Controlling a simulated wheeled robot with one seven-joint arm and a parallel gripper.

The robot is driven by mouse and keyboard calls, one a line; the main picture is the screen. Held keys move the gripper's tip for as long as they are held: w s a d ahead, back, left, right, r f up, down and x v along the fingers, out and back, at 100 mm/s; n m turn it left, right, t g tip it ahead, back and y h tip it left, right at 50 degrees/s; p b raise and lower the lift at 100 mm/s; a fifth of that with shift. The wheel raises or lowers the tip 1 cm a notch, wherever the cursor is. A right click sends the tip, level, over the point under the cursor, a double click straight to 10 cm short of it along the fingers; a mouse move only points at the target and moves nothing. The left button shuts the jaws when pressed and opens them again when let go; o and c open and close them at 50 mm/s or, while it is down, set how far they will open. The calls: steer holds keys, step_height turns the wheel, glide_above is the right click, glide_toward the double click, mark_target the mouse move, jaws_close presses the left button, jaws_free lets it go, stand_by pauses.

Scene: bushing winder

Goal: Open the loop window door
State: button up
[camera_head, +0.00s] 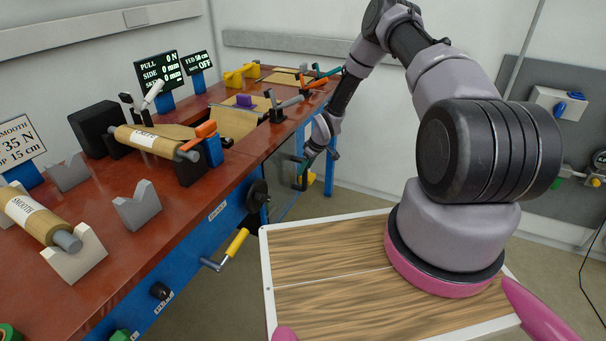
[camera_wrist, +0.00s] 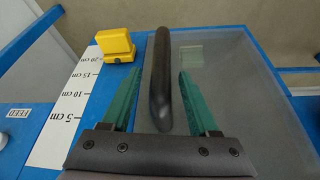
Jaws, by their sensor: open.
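The loop window door shows in the wrist view as a clear grey panel (camera_wrist: 235,85) set in a blue frame. A long black bar handle (camera_wrist: 161,60) stands on its left part. My gripper (camera_wrist: 160,72) is open, with one green finger on each side of the handle, and gaps show between fingers and bar. I cannot tell how deep the fingers reach along it.
A white centimetre scale (camera_wrist: 75,105) with a yellow block (camera_wrist: 115,45) lies left of the door. The red-brown bench top (camera_head: 165,215) holds rollers and stands. A yellow-handled crank (camera_head: 236,243) juts from the bench front. Bare floor lies between bench and grey wall board.

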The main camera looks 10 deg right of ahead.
steer(key=shift+x, duration=2.1)
jaws_close()
